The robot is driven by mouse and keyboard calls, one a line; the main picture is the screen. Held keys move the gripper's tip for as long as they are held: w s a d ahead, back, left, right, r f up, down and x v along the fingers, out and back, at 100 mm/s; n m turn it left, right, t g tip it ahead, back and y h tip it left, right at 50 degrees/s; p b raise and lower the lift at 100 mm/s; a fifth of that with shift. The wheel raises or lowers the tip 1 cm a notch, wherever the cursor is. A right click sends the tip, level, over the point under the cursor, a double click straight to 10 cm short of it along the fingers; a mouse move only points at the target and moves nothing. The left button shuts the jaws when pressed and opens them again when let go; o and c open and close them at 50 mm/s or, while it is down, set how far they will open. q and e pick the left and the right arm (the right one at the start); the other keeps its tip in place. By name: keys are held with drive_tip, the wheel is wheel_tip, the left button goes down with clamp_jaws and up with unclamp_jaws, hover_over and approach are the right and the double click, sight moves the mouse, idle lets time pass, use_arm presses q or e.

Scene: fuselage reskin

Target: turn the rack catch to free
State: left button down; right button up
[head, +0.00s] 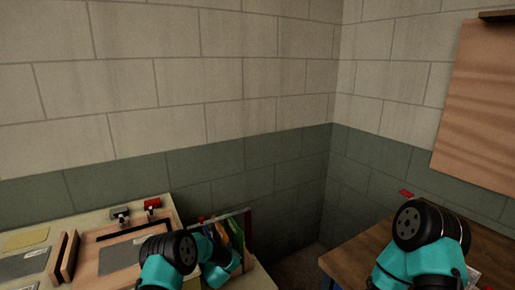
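A small rack (249,229) with a dark red upright and several coloured sheets stands at the right edge of the left bench. I cannot make out the rack catch or how it is turned; a small red bit (201,218) shows at the rack's left side. My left arm's black and teal links cover the rack's lower front, and I see no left fingertips. My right arm's links stand over the right-hand table, and its fingers are not in the picture either.
On the left bench (72,214) are a grey clamp-like piece (120,213), a red one (152,204), a wooden frame (68,256) and flat grey sheets (24,264). A wooden table (352,258) stands at right, with a gap between. A wood panel (478,110) hangs on the right wall.

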use_arm(q)
drive_tip(key=shift+w+a+r, duration=0.4)
drive_tip(key=shift+a+r, duration=0.1)
drive_tip(key=shift+a, duration=0.15)
idle(0.8)
drive_tip(key=shift+w+d, duration=0.1)
drive_tip(key=shift+d, duration=0.15)
idle(0.4)
drive_tip(key=shift+d, duration=0.1)
drive_tip(key=v, duration=0.6)
drive_tip(key=shift+d+f, duration=0.2)
drive_tip(key=shift+f, duration=0.15)
drive_tip(key=shift+s+d+f, duration=0.1)
drive_tip(key=shift+s+f, duration=0.05)
drive_tip(key=shift+s, duration=0.35)
